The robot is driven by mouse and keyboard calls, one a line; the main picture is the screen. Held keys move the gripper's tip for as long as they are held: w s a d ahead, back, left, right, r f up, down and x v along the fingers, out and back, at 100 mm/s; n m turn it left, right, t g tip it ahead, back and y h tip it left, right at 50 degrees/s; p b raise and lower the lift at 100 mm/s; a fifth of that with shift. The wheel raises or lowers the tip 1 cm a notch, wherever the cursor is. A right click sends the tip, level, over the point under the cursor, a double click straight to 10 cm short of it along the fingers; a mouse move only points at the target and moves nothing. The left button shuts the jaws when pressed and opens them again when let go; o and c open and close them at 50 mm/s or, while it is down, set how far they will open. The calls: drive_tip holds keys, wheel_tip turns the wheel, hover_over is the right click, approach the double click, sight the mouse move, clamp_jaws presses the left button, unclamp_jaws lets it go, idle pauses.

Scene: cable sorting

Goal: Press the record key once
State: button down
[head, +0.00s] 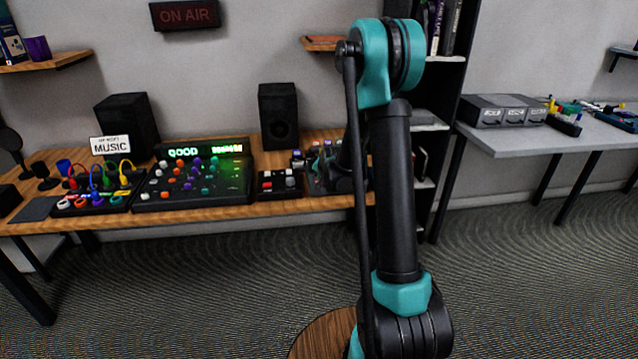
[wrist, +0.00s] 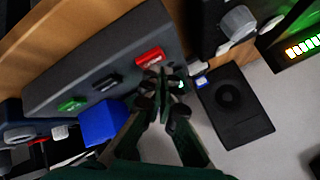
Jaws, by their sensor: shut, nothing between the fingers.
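A dark key box (wrist: 60,75) lies diagonally across the upper left of the wrist view. It carries a green key (wrist: 72,104), a black key (wrist: 107,82) and a red key (wrist: 150,57); no lettering is readable, so I take the red one as the record key. My gripper (wrist: 163,76) is shut and empty, with its fingertips at the lower edge of the red key. I cannot tell whether they touch it. In the head view my arm hides most of this area.
A blue block (wrist: 102,122) sits beside the key box. A speaker (head: 278,116) stands behind. Left along the wooden desk (head: 230,212) are a small button box (head: 278,194) and a mixer (head: 190,198) with a lit display reading GOOD. A grey table (head: 510,141) stands right.

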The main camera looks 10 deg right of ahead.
drive_tip(key=shift+f, duration=0.4)
idle(0.5)
drive_tip(key=shift+r, duration=0.8)
drive_tip(key=shift+r, duration=0.1)
drive_tip(key=shift+r, duration=2.4)
